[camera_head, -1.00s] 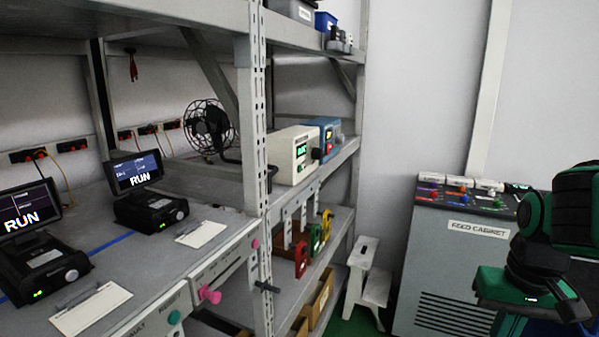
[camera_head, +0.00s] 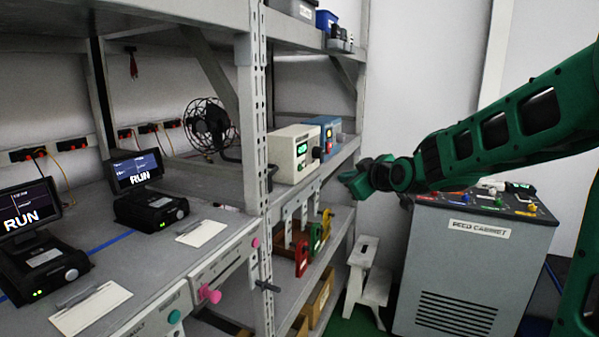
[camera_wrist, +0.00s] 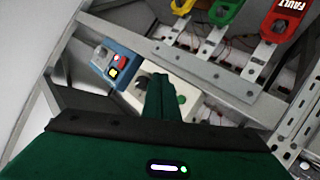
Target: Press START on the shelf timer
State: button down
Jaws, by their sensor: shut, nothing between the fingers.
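A cream box (camera_head: 285,142) with a lit green display and a dark knob stands on the middle shelf; it looks like the shelf timer, but its lettering is too small to read. In the wrist view the cream box (camera_wrist: 190,88) shows a knob and a round green button (camera_wrist: 181,99). My gripper (camera_head: 350,181) is shut and empty, right of the box and a little lower, in front of the shelf. In the wrist view my shut fingers (camera_wrist: 162,82) cover part of the box's front; I see no clear contact.
A blue box (camera_head: 327,123) with lit buttons stands right beside the cream box. A rack upright (camera_head: 254,150) stands to the left. A white step stool (camera_head: 366,270) and the feed cabinet (camera_head: 455,265) are at right.

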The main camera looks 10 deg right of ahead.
aim_at(300, 168)
jog(key=shift+w+a+r, duration=0.4)
jog(key=w+a, duration=0.5)
jog(key=a, duration=0.2)
jog(key=shift+w, duration=0.15)
dwell(0.3)
jog(key=shift+w+a, duration=0.35)
jog(key=shift+a, duration=0.35)
dwell(2.8)
jog(key=shift+d, duration=0.1)
jog(key=shift+s+d, duration=0.5)
jog(key=shift+d, duration=0.1)
